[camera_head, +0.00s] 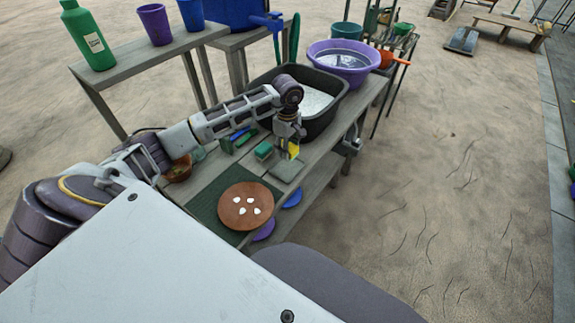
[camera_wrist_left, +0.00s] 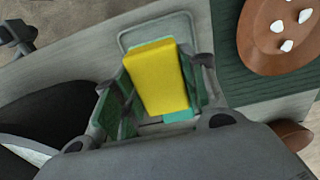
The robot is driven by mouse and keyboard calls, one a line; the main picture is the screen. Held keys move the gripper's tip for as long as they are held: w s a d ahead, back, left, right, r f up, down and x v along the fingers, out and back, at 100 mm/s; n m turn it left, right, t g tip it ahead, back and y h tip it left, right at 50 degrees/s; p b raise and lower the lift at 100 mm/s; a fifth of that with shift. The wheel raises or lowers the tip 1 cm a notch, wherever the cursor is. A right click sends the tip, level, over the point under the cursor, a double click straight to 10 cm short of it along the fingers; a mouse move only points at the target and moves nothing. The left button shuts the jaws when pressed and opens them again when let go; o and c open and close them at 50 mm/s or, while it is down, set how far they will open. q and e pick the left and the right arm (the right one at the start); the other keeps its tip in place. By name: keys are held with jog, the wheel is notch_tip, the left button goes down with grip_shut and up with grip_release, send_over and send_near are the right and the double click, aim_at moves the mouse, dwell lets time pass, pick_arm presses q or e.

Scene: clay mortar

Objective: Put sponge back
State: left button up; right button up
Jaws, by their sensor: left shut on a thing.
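My left gripper (camera_head: 291,138) is shut on a yellow sponge (camera_head: 293,150) above the wooden workbench. In the left wrist view the yellow sponge (camera_wrist_left: 157,78) stands tilted between the fingers of the gripper (camera_wrist_left: 155,95), with a strip of teal along its lower edge. A flat grey-green dish (camera_head: 286,170) lies on the bench just below the held sponge. The dish's rim (camera_wrist_left: 135,38) shows behind the sponge in the wrist view, and the sponge covers part of it. I cannot tell whether the sponge touches the dish. My right gripper is not in view.
A green block (camera_head: 263,151) lies left of the dish. A brown clay disc (camera_head: 246,206) with white pieces rests on a dark green mat (camera_head: 208,203). A black basin (camera_head: 325,118) and a purple bowl (camera_head: 343,64) stand behind the gripper. Open ground lies right of the bench.

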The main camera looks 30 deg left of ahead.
pick_arm(q)
send_over(287, 168)
jog(key=shift+d+f, duration=0.1)
jog(key=shift+f, duration=2.3)
jog(key=shift+f, duration=1.85)
jog(key=shift+f, duration=0.1)
jog(key=o, duration=1)
jog(key=shift+r, duration=6.1)
